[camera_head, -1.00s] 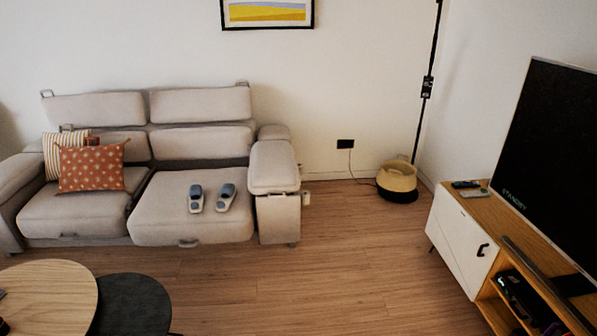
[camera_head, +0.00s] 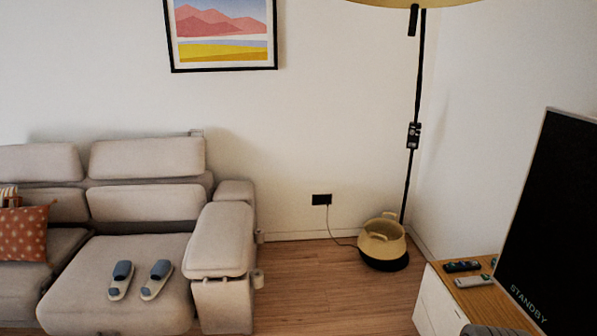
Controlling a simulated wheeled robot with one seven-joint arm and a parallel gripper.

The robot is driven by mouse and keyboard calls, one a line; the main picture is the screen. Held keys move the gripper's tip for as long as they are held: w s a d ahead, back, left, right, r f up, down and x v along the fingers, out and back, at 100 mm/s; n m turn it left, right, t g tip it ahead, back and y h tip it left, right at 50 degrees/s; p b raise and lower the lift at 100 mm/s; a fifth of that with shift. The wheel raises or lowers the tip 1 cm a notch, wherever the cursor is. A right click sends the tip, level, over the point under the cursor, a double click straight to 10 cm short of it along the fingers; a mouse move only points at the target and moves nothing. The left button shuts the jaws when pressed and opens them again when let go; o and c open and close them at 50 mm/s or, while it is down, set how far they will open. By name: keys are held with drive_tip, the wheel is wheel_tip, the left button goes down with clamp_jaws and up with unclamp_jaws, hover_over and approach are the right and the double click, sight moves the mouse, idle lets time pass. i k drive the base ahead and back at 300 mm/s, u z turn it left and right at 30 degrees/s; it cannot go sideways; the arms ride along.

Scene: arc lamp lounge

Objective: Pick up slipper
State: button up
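Two slippers with blue-grey uppers and pale soles lie side by side on the right seat of the beige sofa (camera_head: 85,312). The left slipper (camera_head: 121,280) and the right slipper (camera_head: 157,279) are a small gap apart, with their dark ends toward the backrest. Both are unobstructed. My gripper is not visible in this view, so its state does not show.
The sofa's right armrest (camera_head: 220,240) rises beside the slippers. A woven basket (camera_head: 382,243) stands by the lamp pole (camera_head: 416,110) in the corner. At right are a TV (camera_head: 553,215) and a cabinet (camera_head: 436,305) holding remotes. Wooden floor (camera_head: 320,285) lies clear between.

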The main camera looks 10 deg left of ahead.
sight(123, 272)
drive_tip(key=u, duration=0.7)
drive_tip(key=i, duration=2.1)
drive_tip(key=u, duration=2.15)
drive_tip(key=i, duration=1.4)
drive_tip(key=u, duration=1.4)
drive_tip(key=i, duration=0.65)
drive_tip(key=u, duration=0.15)
